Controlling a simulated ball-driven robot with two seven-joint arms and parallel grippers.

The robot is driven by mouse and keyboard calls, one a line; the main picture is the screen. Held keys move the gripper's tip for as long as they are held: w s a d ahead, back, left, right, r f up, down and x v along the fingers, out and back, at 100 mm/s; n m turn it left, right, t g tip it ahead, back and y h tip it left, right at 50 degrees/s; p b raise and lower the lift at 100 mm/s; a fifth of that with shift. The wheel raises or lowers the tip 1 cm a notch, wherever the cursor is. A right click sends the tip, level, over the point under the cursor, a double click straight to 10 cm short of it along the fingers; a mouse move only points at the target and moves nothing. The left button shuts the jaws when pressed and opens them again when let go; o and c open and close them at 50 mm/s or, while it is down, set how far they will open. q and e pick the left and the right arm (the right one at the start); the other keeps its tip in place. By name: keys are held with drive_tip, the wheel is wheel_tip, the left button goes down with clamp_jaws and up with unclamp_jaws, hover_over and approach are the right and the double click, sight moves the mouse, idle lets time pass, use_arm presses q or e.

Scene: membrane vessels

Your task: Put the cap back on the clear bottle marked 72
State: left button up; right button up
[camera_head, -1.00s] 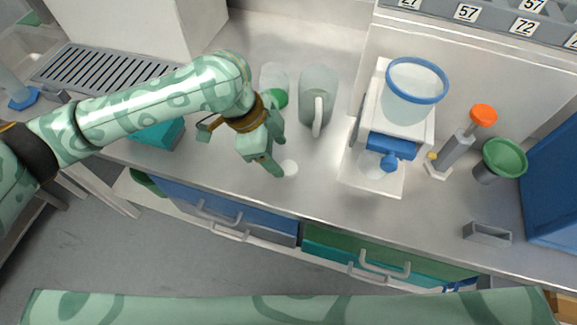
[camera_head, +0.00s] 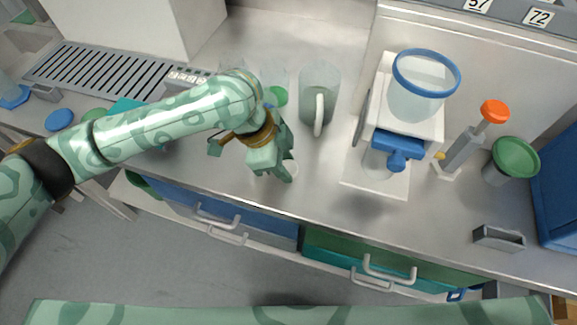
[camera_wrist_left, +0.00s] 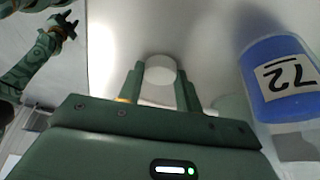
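The white round cap (camera_head: 291,168) lies on the metal counter, partly covered by my left gripper (camera_head: 277,177). In the left wrist view the cap (camera_wrist_left: 160,69) shows between the two spread fingers of my left gripper (camera_wrist_left: 160,88). I cannot tell whether they touch it. The bottle marked 72 (camera_wrist_left: 283,80) stands at the right of the left wrist view, clear with blue inside and a white label. I cannot make it out in the head view. My right gripper (camera_wrist_left: 66,24) is small at the upper left of the left wrist view, its fingers apparently apart.
A grey-green handled jug (camera_head: 319,95) stands behind my left gripper, beside a clear vessel with green inside (camera_head: 278,95). A white apparatus with a blue-rimmed bowl (camera_head: 425,75) is to the right. A green funnel (camera_head: 515,157) and grey holder (camera_head: 499,238) stand farther right.

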sight(294, 167)
use_arm(q)
drive_tip(key=shift+c, duration=1.2)
